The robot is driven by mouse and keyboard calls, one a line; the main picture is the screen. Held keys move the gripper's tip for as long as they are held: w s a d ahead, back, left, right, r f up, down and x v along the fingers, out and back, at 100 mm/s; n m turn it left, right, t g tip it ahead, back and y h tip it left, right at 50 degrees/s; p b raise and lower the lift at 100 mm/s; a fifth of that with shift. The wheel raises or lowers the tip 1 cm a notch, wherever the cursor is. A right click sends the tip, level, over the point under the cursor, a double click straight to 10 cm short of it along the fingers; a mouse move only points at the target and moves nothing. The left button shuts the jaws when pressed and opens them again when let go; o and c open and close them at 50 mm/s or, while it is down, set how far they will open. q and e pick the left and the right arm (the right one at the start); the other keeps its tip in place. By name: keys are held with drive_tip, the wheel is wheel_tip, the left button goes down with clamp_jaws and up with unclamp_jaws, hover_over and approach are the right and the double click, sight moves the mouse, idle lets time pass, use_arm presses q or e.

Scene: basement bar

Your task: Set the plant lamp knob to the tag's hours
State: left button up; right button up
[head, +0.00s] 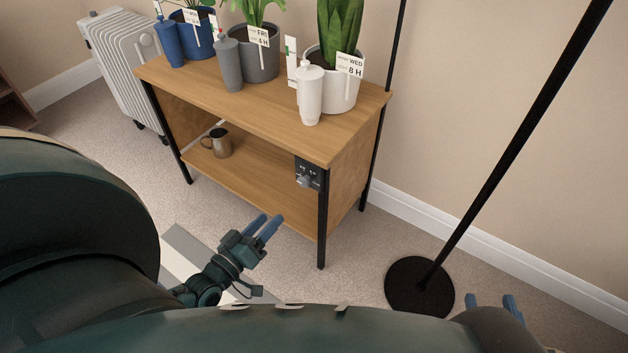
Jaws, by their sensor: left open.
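The plant lamp knob (304,181) is a small grey knob on a black control panel (309,168) at the right end of the wooden stand, under its top. Its setting is too small to read. Tags stand in the pots: the white pot's tag (350,65) reads WED, 8 H; the grey pot's tag (258,36) reads FRI and seems to show 4 H; the blue pot's tag (192,17) is unreadable. My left gripper (267,223) is open and empty, below and left of the knob. My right gripper (496,303) is mostly hidden at the bottom right, its blue fingers apart.
The wooden stand (230,110) holds potted plants and blue, grey and white bottles (310,95). A mug (219,143) is on its lower shelf. A black pole on a round base (405,285) stands right. A radiator (120,60) stands left.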

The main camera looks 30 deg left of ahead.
sight(302, 183)
use_arm(q)
drive_tip(key=w+b, duration=0.1)
drive_tip(key=w, duration=0.3)
drive_tip(key=w+b, duration=0.1)
drive_tip(key=w, duration=0.3)
drive_tip(key=w+d+b, duration=0.1)
drive_tip(key=w, duration=0.4)
use_arm(e)
drive_tip(key=shift+s+a+r+n+t+y, duration=0.1)
drive_tip(key=shift+a+n+t+y, duration=0.25)
drive_tip(key=shift+t+y, duration=0.15)
drive_tip(key=shift+a+r+n+t+y, duration=0.1)
drive_tip(key=shift+a+n+t+y, duration=0.1)
drive_tip(key=shift+n+t+y, duration=0.25)
use_arm(q)
drive_tip(key=c, duration=1)
